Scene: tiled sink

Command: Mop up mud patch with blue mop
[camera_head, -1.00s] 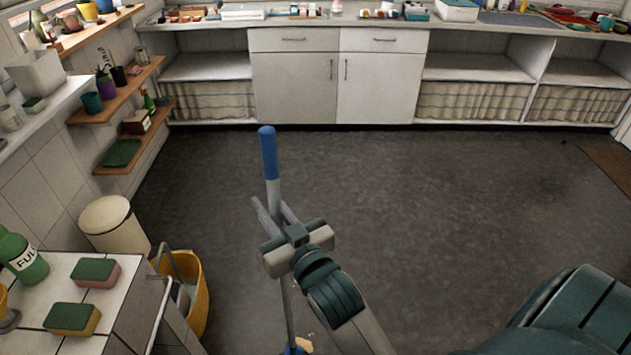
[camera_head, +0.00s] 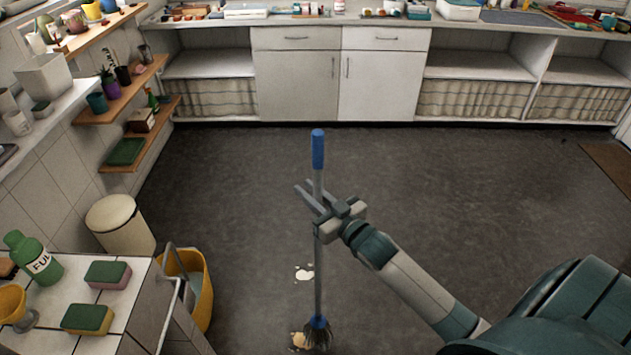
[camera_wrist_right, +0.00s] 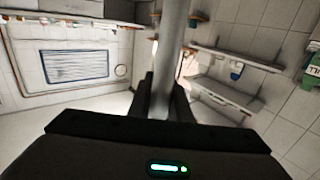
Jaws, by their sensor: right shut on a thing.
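The blue mop (camera_head: 319,268) stands nearly upright, with a blue grip on top, a grey shaft and a dark stringy head (camera_head: 317,334) low on the floor. My right gripper (camera_head: 317,203) is shut on the shaft below the blue grip. In the right wrist view the shaft (camera_wrist_right: 174,45) runs between the fingers (camera_wrist_right: 160,98). A tan patch (camera_head: 298,340) lies on the floor beside the head's left edge; the head may cover part of it. A whitish patch (camera_head: 304,274) lies left of the shaft. I cannot tell which one is mud. My left gripper is not in view.
A yellow bucket (camera_head: 205,301) stands left of the mop, beside a tiled counter (camera_head: 122,298) with sponges and a green bottle (camera_head: 38,262). A cream bin (camera_head: 119,224) stands behind the bucket. White cabinets (camera_head: 385,85) line the back. The floor to the right is clear.

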